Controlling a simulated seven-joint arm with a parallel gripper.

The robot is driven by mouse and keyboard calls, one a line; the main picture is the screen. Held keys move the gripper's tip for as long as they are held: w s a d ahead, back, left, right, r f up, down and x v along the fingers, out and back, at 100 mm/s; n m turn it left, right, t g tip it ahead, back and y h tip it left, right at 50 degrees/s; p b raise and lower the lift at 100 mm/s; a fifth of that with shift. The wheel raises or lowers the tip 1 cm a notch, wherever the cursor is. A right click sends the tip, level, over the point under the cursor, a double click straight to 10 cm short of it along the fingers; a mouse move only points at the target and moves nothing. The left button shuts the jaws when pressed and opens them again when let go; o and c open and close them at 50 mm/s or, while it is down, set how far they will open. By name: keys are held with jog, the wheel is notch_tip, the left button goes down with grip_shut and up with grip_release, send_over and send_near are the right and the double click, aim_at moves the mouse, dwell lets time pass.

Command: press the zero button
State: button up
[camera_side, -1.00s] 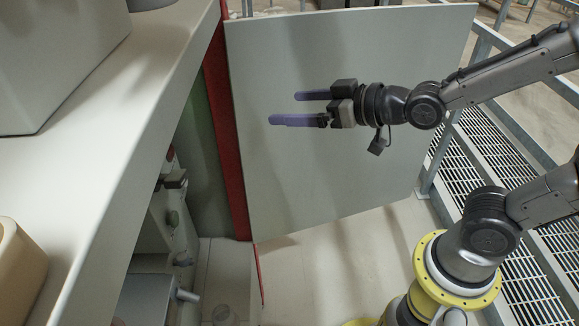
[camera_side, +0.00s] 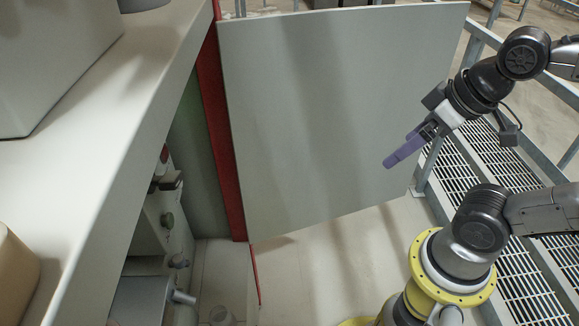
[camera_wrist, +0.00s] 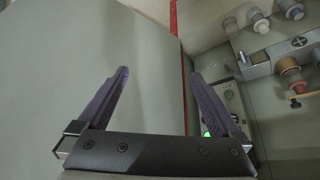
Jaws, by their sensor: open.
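A bright green light (camera_wrist: 207,132) shows beside the right finger, low on a grey control panel (camera_wrist: 231,97) with small dark fittings. The right finger hides part of this panel. I cannot tell which fitting is the zero button. My gripper touches nothing that I can see.
The grey door panel (camera_side: 330,110) stands open beside a red frame edge (camera_side: 220,130). The wrist view shows several coloured knobs or valves, one orange-brown (camera_wrist: 289,66), at upper right. A pale counter (camera_side: 95,130) fills the left of the side view. The floor (camera_side: 330,260) below the door is clear.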

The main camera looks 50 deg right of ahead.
jog(key=shift+w, duration=0.1)
jog(key=c, duration=0.7)
jog(key=shift+w+a, duration=0.2)
jog(key=shift+a, duration=0.05)
jog(key=shift+c, duration=1)
jog(key=w+a+m+y, duration=0.1)
jog(key=w+a+m, duration=0.1)
jog(key=w+a+m+y, duration=0.1)
jog(key=w+a+m, duration=0.1)
jog(key=shift+w+a+g+y, duration=0.25)
jog(key=shift+w+g+y, duration=0.05)
jog(key=shift+w, duration=0.05)
grip_shut()
jog(key=shift+w+a+f+m+t+y, duration=0.25)
jog(key=shift+w+a+f+m+y, duration=0.85)
jog(key=shift+w+m, duration=2.8)
jog(key=shift+w+a+f+m+t+y, duration=0.2)
jog(key=shift+w+a+f+m, duration=1.8)
jog(key=shift+w+m, duration=1.9)
jog(key=shift+w+a+f+m+t+y, duration=0.45)
jog(key=shift+w+a+f+m, duration=1.05)
jog(key=shift+w+m, duration=2.4)
jog(key=shift+w+d+f, duration=0.1)
jog(key=shift+w, duration=0.05)
